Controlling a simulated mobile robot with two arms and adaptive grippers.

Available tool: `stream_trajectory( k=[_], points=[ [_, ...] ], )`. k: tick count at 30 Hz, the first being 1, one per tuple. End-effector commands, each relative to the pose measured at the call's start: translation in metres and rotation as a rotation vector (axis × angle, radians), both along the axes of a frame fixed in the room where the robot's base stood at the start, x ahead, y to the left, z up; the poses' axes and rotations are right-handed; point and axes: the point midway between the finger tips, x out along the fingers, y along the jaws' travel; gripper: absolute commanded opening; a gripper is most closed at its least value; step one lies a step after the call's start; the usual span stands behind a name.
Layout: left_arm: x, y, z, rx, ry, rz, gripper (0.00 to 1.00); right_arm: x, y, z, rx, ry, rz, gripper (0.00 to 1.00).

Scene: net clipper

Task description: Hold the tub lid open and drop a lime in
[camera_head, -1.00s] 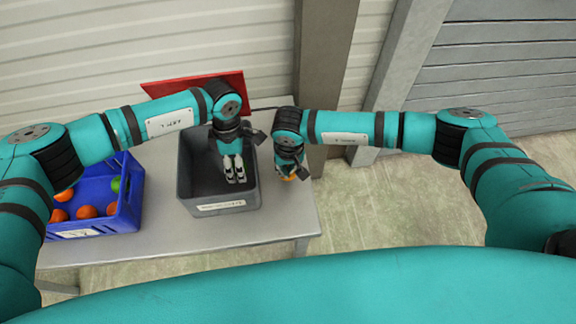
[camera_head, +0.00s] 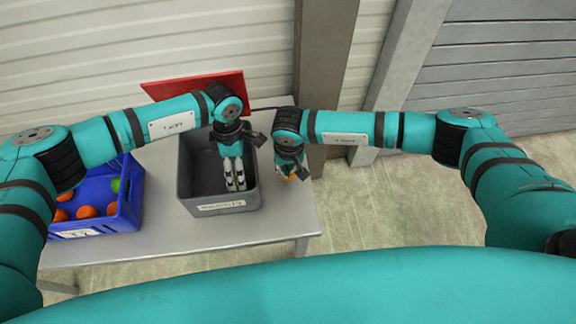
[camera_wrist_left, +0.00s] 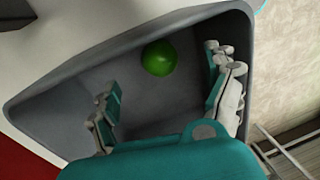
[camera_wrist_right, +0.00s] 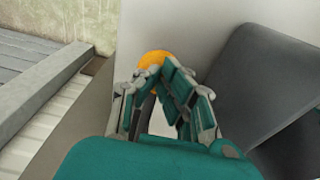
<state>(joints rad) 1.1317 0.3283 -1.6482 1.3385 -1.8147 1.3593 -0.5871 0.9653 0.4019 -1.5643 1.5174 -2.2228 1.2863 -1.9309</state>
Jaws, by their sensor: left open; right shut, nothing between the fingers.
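The grey tub (camera_head: 190,195) stands on the table. Its red lid (camera_head: 160,90) is raised open at the tub's back, partly hidden behind my left arm. My left gripper (camera_head: 236,182) is over the right side of the tub opening; in the left wrist view its fingers (camera_wrist_left: 165,90) are spread open and empty. The green lime (camera_wrist_left: 160,57) lies on the tub floor beyond the fingertips, apart from them. In the head view my gripper hides the lime. My right gripper (camera_head: 291,172) is outside the tub to its right, shut and empty; it also shows in the right wrist view (camera_wrist_right: 165,75).
A blue crate (camera_head: 125,215) with several orange fruits (camera_head: 86,211) and a green one (camera_head: 116,184) stands left of the tub. An orange item (camera_wrist_right: 155,58) lies beyond my right fingertips near the table's right edge. The table's front strip (camera_head: 240,230) is clear.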

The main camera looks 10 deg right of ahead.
Motion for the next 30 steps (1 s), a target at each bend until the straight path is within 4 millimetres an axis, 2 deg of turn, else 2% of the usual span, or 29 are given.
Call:
stream_trajectory(
  k=[7,11,19,23,30],
  points=[
    [0.000,0.000,0.000,0.000,0.000,0.000,0.87,0.000,0.000,-0.001,-0.001,0.001,0.000,0.00],
    [0.000,0.000,0.000,0.000,0.000,0.000,1.00,0.000,0.000,-0.001,-0.001,0.001,0.000,0.00],
    [0.000,0.000,0.001,0.000,0.000,0.000,1.00,0.000,0.000,-0.001,-0.001,0.001,0.000,0.00],
    [0.001,0.000,0.015,-0.002,-0.002,0.000,1.00,0.000,0.000,-0.001,-0.001,0.001,0.000,0.00],
    [0.001,0.000,0.052,-0.001,-0.002,-0.001,1.00,0.000,0.000,-0.001,-0.001,0.001,0.000,0.00]
  ],
)
